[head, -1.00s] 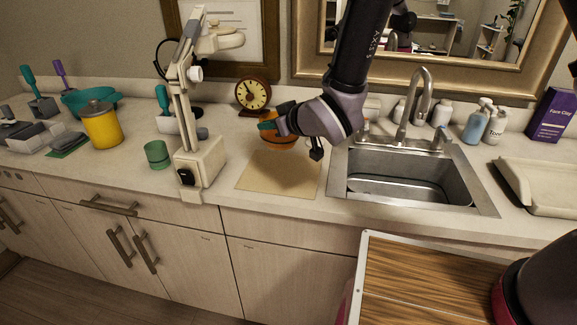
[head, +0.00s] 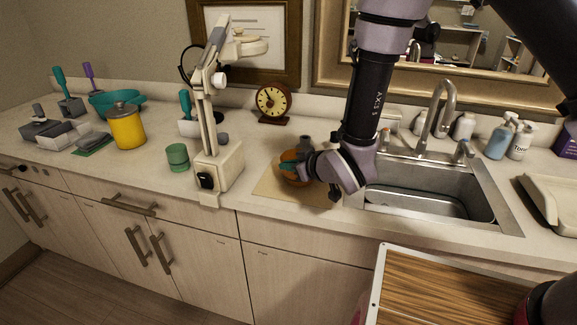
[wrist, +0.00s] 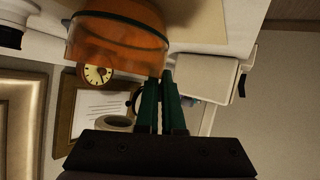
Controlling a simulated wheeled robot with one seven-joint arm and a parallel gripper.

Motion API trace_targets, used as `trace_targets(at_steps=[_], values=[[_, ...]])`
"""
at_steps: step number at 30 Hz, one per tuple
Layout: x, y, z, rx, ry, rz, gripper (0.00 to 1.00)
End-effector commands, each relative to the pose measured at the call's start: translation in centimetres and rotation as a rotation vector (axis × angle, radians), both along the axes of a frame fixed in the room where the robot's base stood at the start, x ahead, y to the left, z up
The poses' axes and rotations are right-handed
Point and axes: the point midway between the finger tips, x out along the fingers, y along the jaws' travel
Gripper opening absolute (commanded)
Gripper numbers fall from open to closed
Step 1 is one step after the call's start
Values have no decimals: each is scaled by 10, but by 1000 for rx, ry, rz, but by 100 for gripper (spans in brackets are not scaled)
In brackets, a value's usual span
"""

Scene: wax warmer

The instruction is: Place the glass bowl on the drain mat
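The glass bowl (head: 292,181) is orange and see-through. In the head view it is over the tan drain mat (head: 265,190), partly hidden by my gripper (head: 290,166); I cannot tell whether it touches the mat. In the wrist view the bowl (wrist: 115,42) fills the top left, and the mat (wrist: 205,22) shows beyond it. My gripper's green fingers (wrist: 165,77) are close together at the bowl's rim and appear shut on it.
The sink (head: 430,195) lies just right of the mat. A white lamp-like stand (head: 220,165) is close on the left, and a clock (head: 271,103) stands behind. Bottles (head: 500,137) stand at the right.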

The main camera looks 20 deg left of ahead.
Motion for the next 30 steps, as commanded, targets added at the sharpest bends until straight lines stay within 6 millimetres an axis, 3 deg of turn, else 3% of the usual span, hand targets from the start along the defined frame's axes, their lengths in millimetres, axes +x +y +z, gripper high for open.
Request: trace_targets(at_steps=[11,14,15,25,30], values=[[0,0,-4,1,-2,1,0],[0,0,-5,1,0,0,32],[0,0,-5,0,-1,1,35],[0,0,-1,1,-2,1,35],[-10,-17,9,1,0,0,35]])
